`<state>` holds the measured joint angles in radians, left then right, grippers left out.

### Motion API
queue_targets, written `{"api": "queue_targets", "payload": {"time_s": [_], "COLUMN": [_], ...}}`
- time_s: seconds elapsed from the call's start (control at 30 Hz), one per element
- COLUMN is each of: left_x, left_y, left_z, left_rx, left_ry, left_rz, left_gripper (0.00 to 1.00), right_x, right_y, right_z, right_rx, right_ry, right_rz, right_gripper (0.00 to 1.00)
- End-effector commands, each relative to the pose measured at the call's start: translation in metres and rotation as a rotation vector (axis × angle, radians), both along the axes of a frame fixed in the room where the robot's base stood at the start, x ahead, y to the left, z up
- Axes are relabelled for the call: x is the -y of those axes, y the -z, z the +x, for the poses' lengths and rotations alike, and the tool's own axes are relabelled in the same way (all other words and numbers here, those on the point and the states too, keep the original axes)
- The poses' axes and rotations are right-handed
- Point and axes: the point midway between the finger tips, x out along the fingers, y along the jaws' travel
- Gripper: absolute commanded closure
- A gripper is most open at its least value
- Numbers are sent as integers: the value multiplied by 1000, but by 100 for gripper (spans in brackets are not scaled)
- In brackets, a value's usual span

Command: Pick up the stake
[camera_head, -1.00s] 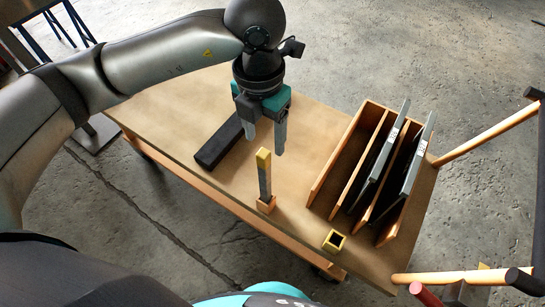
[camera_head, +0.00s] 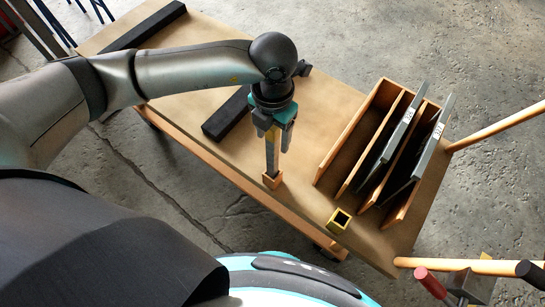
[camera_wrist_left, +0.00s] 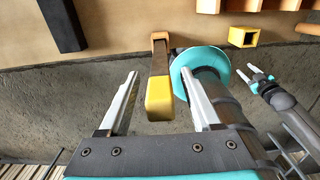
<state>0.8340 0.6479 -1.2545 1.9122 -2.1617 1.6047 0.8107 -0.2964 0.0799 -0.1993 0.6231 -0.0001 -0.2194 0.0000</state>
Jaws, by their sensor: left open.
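The stake (camera_head: 270,160) is a slim upright post with a yellow top, standing in a small wooden socket (camera_head: 271,181) near the table's front edge. My left gripper (camera_head: 277,152) points down over it and partly hides it. In the left wrist view the stake's yellow end (camera_wrist_left: 160,98) shows between the two open fingers, with a gap on each side. A hollow yellow square socket (camera_head: 340,220) stands to the right on the table. My right gripper (camera_wrist_left: 249,73) shows small in the left wrist view, its fingers apart and empty.
A wooden rack (camera_head: 338,152) with grey panels (camera_head: 405,125) stands to the right of the stake. Black bars (camera_head: 226,118) lie to the left and behind. A wooden rail (camera_head: 470,266) and a red-handled tool (camera_head: 433,283) are at the lower right.

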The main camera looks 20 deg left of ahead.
Motion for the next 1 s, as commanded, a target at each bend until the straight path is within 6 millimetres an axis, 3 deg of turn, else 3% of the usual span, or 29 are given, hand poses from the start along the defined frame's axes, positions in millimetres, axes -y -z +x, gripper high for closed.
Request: {"api": "queue_targets", "payload": {"time_s": [0.2,0.5,1.0], "left_x": [0,0,0], "left_y": [31,33,33], "left_z": [-2,-1,-1], "left_rx": [-2,1,0], "left_ry": [-2,0,-1], "left_rz": [1,-1,0], "left_gripper": [35,36,92], "right_x": [0,0,0], "right_y": [6,6,6], "right_z": [0,-2,-5], "right_rx": [0,-3,-9], "right_ry": [-1,-1,-2], "right_rz": [0,-1,-1], "right_gripper": [50,50,50]}}
